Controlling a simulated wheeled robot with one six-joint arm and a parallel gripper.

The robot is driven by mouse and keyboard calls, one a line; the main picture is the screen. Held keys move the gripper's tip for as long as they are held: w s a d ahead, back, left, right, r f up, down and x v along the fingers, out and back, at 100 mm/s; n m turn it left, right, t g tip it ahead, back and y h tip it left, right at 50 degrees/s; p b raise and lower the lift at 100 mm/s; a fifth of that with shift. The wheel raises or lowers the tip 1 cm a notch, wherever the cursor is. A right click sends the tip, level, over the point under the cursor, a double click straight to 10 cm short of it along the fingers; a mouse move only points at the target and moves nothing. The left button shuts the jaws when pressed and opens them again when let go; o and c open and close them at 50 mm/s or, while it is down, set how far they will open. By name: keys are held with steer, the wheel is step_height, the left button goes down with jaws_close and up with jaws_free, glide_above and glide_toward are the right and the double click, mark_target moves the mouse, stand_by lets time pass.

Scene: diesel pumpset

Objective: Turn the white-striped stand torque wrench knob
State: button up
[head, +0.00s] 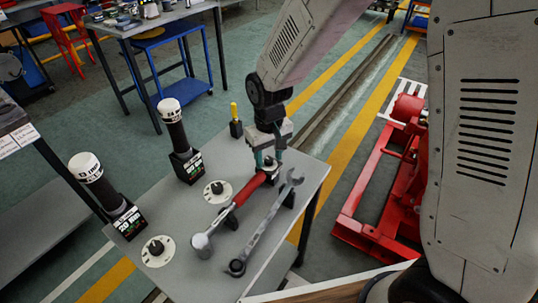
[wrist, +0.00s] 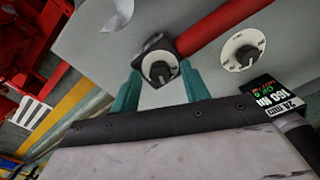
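The torque wrench (head: 243,193) lies on the grey table (head: 310,183), its red handle running up and right from a silver head. At the handle's end a dark square block carries a black knob (wrist: 160,72) on a small white dial. My gripper (head: 266,166) points down over this end. In the wrist view its two teal fingers (wrist: 162,78) are open, one on each side of the knob, with gaps visible. I cannot tell how far their tips are above the table. In the head view the knob is mostly hidden by the gripper.
A steel spanner (head: 262,228) lies right of the wrench. Two white dials with black knobs, the nearer (head: 159,251) and the farther (head: 217,191), lie left. Black, white-capped posts (head: 95,180) (head: 174,122) stand behind. A yellow-handled tool (head: 235,123) stands near the back edge.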

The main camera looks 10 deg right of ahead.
mark_target(269, 159)
steer(key=shift+r, duration=0.1)
step_height(269, 159, up, 8)
steer(key=shift+f, duration=0.2)
stand_by(0.3)
stand_by(0.4)
steer(key=s+d+r+m, duration=0.1)
steer(key=s+d+r, duration=0.3)
steer(key=s, duration=0.4)
steer(key=s+d+r+m+t, duration=0.1)
steer(key=s+d+r, duration=0.4)
steer(key=s+d, duration=0.2)
steer(key=s+d+r+m, duration=0.2)
steer(key=s+d+r, duration=0.2)
steer(key=s, duration=0.5)
steer(key=shift+s+d+r, duration=0.2)
steer(key=shift+d+r, duration=0.2)
steer(key=shift+d, duration=0.4)
